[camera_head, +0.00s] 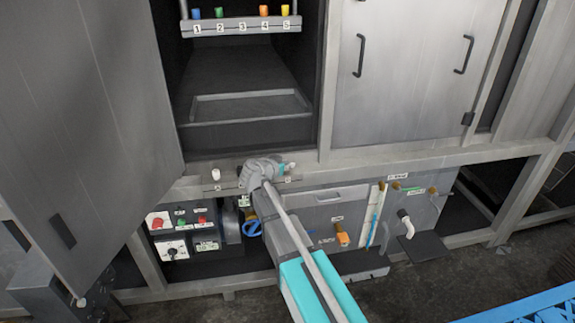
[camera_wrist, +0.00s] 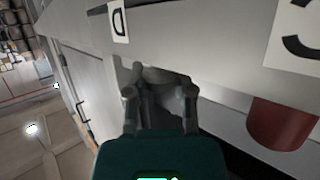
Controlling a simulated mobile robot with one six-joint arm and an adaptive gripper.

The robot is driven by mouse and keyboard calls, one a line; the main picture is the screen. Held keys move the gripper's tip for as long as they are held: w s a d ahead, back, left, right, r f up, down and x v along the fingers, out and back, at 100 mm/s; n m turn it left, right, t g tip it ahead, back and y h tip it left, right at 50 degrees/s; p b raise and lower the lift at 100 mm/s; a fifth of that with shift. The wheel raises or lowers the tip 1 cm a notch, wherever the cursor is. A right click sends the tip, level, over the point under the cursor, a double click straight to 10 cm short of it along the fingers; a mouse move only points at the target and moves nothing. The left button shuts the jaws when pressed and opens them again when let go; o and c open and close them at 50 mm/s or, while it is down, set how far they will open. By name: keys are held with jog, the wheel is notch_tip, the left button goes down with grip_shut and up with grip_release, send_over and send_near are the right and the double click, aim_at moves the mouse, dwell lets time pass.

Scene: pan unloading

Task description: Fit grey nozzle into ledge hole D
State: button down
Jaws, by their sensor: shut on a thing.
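My gripper (camera_wrist: 160,98) is shut on the grey nozzle (camera_wrist: 163,78) in the wrist view. The nozzle is a dark grey, rounded shape between the two fingers, partly hidden by them. It is close to the grey ledge (camera_wrist: 205,30), below and to the right of the label D (camera_wrist: 118,20). Hole D itself cannot be made out, and I cannot tell whether the nozzle touches or enters it. In the head view my gripper (camera_head: 284,169) is at the ledge (camera_head: 330,170), and my wrist hides much of this spot; the nozzle cannot be made out there.
A white nozzle (camera_head: 216,174) stands on the ledge to the left. A red-brown cylinder (camera_wrist: 283,122) shows below the ledge at the right of the wrist view. Above is an open compartment with a shallow tray (camera_head: 250,97) and a numbered rack (camera_head: 240,26). An open door (camera_head: 80,130) stands left.

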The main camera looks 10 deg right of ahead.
jog(key=shift+c, duration=2)
grip_release()
jog(key=shift+r, duration=0.1)
